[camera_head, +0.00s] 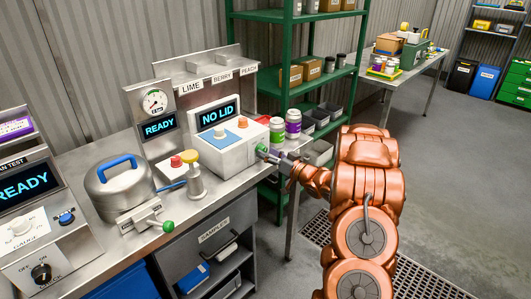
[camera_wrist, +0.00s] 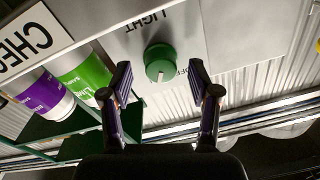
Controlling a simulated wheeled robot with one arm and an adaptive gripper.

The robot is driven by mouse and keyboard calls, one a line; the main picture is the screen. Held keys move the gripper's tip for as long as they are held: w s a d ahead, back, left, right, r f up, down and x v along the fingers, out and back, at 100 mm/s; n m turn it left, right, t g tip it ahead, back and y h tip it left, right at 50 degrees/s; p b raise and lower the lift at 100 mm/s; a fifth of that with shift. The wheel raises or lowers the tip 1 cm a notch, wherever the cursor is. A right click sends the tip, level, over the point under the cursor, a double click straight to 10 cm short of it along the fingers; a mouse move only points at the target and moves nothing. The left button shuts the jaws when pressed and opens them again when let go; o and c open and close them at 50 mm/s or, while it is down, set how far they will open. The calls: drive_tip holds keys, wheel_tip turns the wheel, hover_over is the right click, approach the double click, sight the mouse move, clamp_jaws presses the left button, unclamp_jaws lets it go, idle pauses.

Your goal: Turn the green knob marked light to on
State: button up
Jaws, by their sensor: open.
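The green knob (camera_wrist: 160,62) sits on a pale panel under the word LIGHT in the wrist view, with a light mark on its face. Partly hidden lettering, seemingly OFF, shows to its right by the right finger. My gripper (camera_wrist: 160,82) is open, one finger on each side of the knob in the picture; I cannot tell whether either touches it. In the head view the knob (camera_head: 261,148) is a small green spot on the side of the white NO LID box (camera_head: 238,155), with my gripper (camera_head: 270,156) close in front of it.
A green-labelled can (camera_head: 277,131) and a purple-labelled can (camera_head: 293,124) stand just behind my gripper. The seamer bench (camera_head: 110,230) holds a blue-handled pot (camera_head: 120,185) and a green-ended lever (camera_head: 168,226). A green shelf rack (camera_head: 310,80) rises behind; open floor lies right.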

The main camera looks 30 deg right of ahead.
drive_tip(key=v, duration=1)
drive_tip(key=shift+s, duration=0.2)
drive_tip(key=w+r+g+h, duration=0.1)
drive_tip(key=w+g+h, duration=0.3)
drive_tip(key=h, duration=0.2)
drive_tip(key=s+a+r+g+h, duration=0.2)
drive_tip(key=s+r+g+h, duration=0.1)
drive_tip(key=s+r+g, duration=0.15)
drive_tip(key=s+a+g+y, duration=0.2)
drive_tip(key=s+a+g, duration=0.3)
drive_tip(key=s+a, duration=0.9)
drive_tip(key=s+a+g+y, duration=0.2)
drive_tip(key=s+a+g, duration=0.4)
drive_tip(key=s+a, duration=0.9)
drive_tip(key=s, duration=0.6)
drive_tip(key=shift+s+a+r+n+p, duration=0.2)
drive_tip(key=shift+s+r+n+p, duration=0.1)
drive_tip(key=shift+s+r+p, duration=0.1)
